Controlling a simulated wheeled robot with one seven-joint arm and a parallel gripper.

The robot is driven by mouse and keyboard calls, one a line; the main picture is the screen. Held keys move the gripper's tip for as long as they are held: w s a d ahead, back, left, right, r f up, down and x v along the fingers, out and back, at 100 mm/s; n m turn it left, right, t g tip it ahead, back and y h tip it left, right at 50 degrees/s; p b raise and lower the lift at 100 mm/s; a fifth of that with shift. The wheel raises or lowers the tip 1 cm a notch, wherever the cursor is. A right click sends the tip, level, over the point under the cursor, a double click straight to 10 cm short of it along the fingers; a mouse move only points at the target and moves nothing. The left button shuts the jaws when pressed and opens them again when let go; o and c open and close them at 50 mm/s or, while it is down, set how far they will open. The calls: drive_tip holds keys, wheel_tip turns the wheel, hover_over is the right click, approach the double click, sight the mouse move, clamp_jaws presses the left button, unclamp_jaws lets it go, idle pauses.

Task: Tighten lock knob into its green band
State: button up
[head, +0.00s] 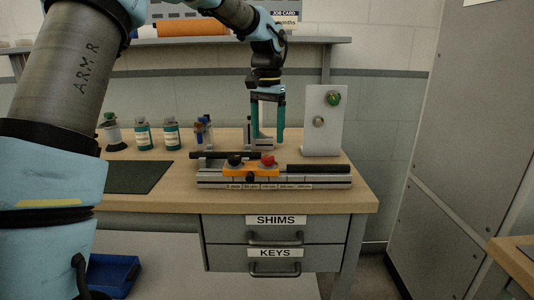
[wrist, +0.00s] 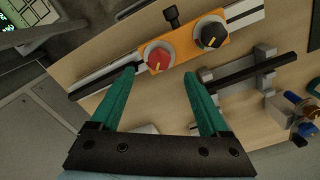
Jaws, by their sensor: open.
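An orange carriage (head: 240,170) sits on a grey rail with a printed scale on the bench; it also shows in the wrist view (wrist: 185,42). On it are a red knob (head: 268,160) (wrist: 158,57) and a black knob (head: 235,160) (wrist: 210,33) with a pale pointer mark. A smaller black knob (head: 250,178) (wrist: 171,17) sticks out of the carriage's front side. I cannot tell which is the lock knob, and no green band is clear. My gripper (head: 267,138) (wrist: 160,73) is open and empty, pointing down above and behind the carriage, with the red knob ahead of its fingertips.
A black bar (wrist: 242,73) on grey supports lies behind the rail. Several bottles stand at the back left. A dark mat (head: 140,177) lies clear at the left.

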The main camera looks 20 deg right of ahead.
sight(268, 157)
wheel_tip(268, 157, down, 6)
drive_tip(key=shift+f, duration=0.15)
idle(0.3)
drive_tip(key=shift+p, duration=0.3)
clamp_jaws()
